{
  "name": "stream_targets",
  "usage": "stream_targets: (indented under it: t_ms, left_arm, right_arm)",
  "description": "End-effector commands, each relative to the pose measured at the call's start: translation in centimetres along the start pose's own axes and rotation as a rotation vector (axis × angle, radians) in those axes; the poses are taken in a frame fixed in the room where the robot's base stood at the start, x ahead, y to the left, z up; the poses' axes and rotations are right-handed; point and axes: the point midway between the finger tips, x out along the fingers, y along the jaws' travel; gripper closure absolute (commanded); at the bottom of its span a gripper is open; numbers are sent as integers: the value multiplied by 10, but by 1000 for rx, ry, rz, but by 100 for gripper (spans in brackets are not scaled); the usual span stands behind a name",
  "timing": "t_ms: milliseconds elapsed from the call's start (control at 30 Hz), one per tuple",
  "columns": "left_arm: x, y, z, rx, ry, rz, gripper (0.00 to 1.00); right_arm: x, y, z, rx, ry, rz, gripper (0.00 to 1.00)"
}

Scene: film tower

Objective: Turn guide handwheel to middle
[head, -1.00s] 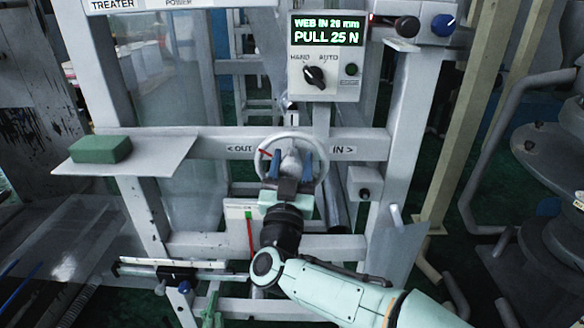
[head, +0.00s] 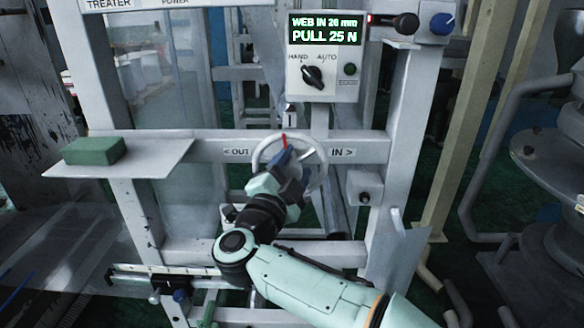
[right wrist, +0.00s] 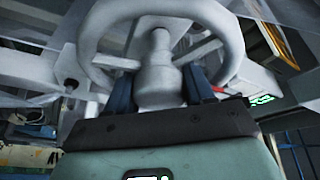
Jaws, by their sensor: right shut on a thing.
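The white guide handwheel (head: 320,160) is on the grey frame's crossbar, between the OUT and IN labels. Its red mark (head: 285,141) is near the top of the rim, slightly left of centre. My right gripper (head: 284,160) is in front of the wheel, rolled to one side, and covers much of its lower left. In the right wrist view its blue fingers (right wrist: 163,92) are shut on the white hub, with the wheel's rim (right wrist: 232,40) and spokes beyond. My left gripper is not in view.
A display box (head: 326,50) above the wheel reads WEB IN 26 mm, PULL 25 N. A green block (head: 94,151) lies on a shelf (head: 150,160) at the left. A grey post (head: 408,130) stands to the right.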

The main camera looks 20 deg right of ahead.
Motion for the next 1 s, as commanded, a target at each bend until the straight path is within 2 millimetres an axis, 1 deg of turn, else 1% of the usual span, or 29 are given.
stream_targets:
  t_ms: [100, 300, 867, 900, 933, 967, 1000]
  left_arm:
    - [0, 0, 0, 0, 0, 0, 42]
    - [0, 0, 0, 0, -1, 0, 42]
    - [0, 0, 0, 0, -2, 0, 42]
    - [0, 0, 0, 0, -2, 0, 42]
    - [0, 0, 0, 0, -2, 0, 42]
    - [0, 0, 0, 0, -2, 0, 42]
    - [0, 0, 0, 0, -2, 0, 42]
  right_arm:
    - [0, 0, 1, 57, -7, 24, 100]
    - [0, 1, 1, 118, -12, 48, 100]
    - [0, 1, 1, 143, -15, 57, 100]
    - [0, 1, 1, 143, -15, 57, 38]
    - [0, 1, 1, 143, -15, 57, 28]
    - [0, 1, 1, 143, -14, 57, 24]
    - [0, 1, 1, 143, -14, 57, 24]
